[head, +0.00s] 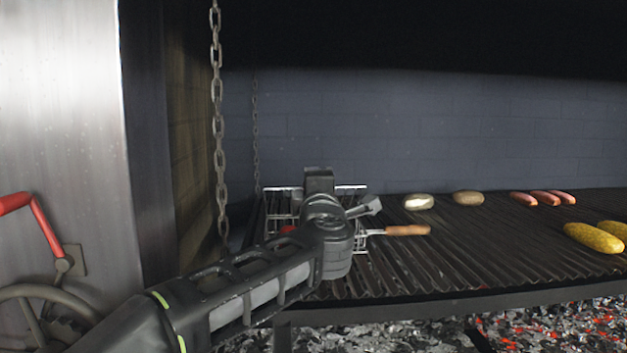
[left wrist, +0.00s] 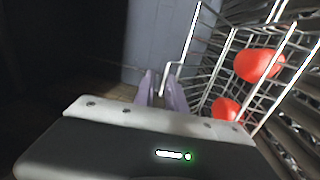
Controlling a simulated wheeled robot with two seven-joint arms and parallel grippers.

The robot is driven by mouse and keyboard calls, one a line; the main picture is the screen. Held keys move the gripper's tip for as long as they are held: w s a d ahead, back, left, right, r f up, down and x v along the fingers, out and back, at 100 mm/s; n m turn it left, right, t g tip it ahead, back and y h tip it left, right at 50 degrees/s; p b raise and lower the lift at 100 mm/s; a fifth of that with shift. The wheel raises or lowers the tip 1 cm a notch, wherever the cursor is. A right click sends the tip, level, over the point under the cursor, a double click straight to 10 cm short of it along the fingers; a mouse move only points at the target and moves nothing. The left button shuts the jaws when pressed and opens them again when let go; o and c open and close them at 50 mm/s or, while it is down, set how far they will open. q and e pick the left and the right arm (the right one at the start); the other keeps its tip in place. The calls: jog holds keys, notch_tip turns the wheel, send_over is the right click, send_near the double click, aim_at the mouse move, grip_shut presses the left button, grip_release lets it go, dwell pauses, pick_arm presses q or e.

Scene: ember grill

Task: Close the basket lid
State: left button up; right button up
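The wire basket (head: 361,243) lies on the left part of the grill, largely hidden behind my left arm; its wooden handle (head: 407,230) points right. A bright wire edge, seemingly the raised lid (head: 283,188), shows above and behind the basket. Red round food (left wrist: 260,64) sits inside the wire mesh in the left wrist view. My left gripper (left wrist: 161,76) is at the wire frame, with a thin bent wire (left wrist: 180,65) at its purple fingertips. I cannot tell whether the fingers are closed on it. My right gripper is not in view.
The grill grate (head: 450,255) extends right over glowing coals (head: 560,325). A chain (head: 218,110) hangs left of the basket. A red crank handle (head: 42,235) is at far left.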

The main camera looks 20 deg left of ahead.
pick_arm(q)
jog(key=shift+s, duration=0.15)
jog(key=shift+s+d+f+b, duration=0.5)
jog(key=shift+s+f+b, duration=0.4)
jog(key=shift+s+b, duration=0.15)
jog(key=shift+s+d+f+b, duration=0.5)
jog(key=shift+s+f+b, duration=0.45)
jog(key=shift+s+b, duration=0.15)
jog(key=shift+s+d+f+b, duration=0.5)
jog(key=shift+s+f+b, duration=0.4)
jog(key=shift+s+b, duration=0.15)
